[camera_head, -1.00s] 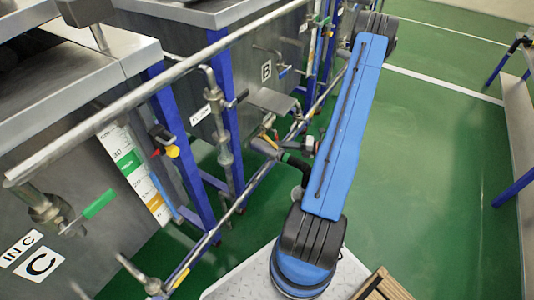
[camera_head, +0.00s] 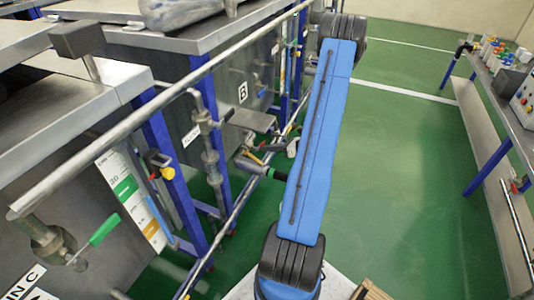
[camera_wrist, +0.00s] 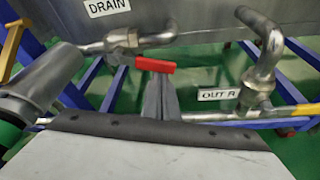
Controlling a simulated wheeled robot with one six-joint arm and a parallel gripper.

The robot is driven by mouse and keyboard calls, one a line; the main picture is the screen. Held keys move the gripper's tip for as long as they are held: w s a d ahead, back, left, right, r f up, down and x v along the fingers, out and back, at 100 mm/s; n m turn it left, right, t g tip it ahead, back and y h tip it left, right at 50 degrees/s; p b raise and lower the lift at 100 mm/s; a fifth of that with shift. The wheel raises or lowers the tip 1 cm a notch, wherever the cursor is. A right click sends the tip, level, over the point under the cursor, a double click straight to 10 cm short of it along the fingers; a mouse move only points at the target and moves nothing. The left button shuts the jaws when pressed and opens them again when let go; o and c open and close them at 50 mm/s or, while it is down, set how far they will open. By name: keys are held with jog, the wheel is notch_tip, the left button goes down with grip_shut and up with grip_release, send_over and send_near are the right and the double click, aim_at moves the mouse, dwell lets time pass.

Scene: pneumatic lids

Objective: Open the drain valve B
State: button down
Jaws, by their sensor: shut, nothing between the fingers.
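In the wrist view, a red lever handle (camera_wrist: 154,65) sits on a metal valve (camera_wrist: 121,41) on a pipe, below a white DRAIN label (camera_wrist: 107,6). My gripper (camera_wrist: 160,82) is shut and empty. Its fingertips meet the handle's lower edge in the picture; I cannot tell whether they touch it. The handle points to the right, roughly level in the picture. In the head view, the tank with the B label (camera_head: 243,92) stands left of my blue arm. My gripper cannot be made out clearly there.
In the wrist view, an elbow pipe (camera_wrist: 264,62) and the OUT B label (camera_wrist: 218,94) are at right, and a thick grey pipe (camera_wrist: 45,80) is at left. In the head view, a bench (camera_head: 488,115) stands at right; the green floor between is clear.

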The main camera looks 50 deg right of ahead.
jog(key=shift+w+d+r+n+h, duration=0.1)
jog(key=shift+d+r+n+h, duration=0.15)
jog(key=shift+r+n, duration=0.25)
jog(key=shift+d+r+n+h, duration=0.1)
jog(key=shift+r+n+h, duration=0.15)
jog(key=shift+r+n, duration=0.2)
jog(key=shift+r, duration=0.2)
jog(key=s+d, duration=0.3)
jog(key=s, duration=0.5)
jog(key=shift+s+d+f, duration=0.15)
jog(key=shift+s+f, duration=0.25)
jog(key=shift+f, duration=0.05)
dwell(0.7)
